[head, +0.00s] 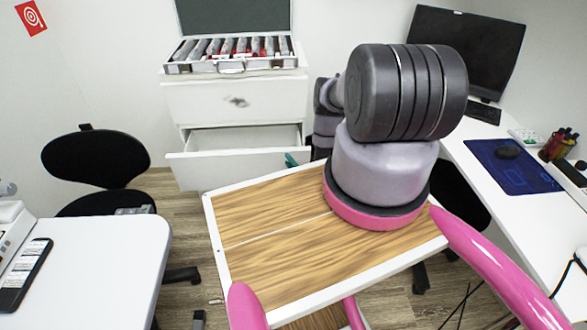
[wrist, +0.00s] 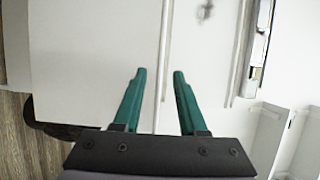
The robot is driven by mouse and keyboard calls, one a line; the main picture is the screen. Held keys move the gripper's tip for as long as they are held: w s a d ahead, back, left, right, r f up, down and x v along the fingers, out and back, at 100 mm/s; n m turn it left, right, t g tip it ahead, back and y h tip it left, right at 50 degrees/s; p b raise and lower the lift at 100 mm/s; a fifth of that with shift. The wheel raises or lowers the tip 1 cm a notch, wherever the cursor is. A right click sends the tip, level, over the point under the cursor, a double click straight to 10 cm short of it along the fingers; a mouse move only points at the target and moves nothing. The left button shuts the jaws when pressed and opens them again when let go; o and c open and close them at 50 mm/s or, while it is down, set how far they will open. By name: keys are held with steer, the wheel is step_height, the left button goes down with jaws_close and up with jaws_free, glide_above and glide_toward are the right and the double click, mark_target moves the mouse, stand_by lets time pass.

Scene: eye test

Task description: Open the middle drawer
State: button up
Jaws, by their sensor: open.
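A white drawer cabinet (head: 238,108) stands against the back wall. Its top drawer is shut and has a small grey handle (head: 237,101). The drawer below it, apparently the middle drawer (head: 225,168), is pulled out, with its empty-looking inside showing. My gripper's green fingertips (head: 291,160) show at the right end of that drawer's front; my arm hides the rest of the gripper. In the wrist view my gripper (wrist: 158,72) is open, its two fingers apart. A thin pale edge (wrist: 166,50) runs between them; I cannot tell whether they touch it.
An open case (head: 235,65) with rows of lenses sits on the cabinet. A black chair (head: 95,165) stands left of it. A white table (head: 110,260) is at lower left, and a white desk (head: 500,190) with a monitor (head: 465,50) is on the right.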

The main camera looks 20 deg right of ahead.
steer(key=s, duration=0.5)
steer(key=shift+s+d, duration=0.15)
steer(key=shift+d, duration=0.05)
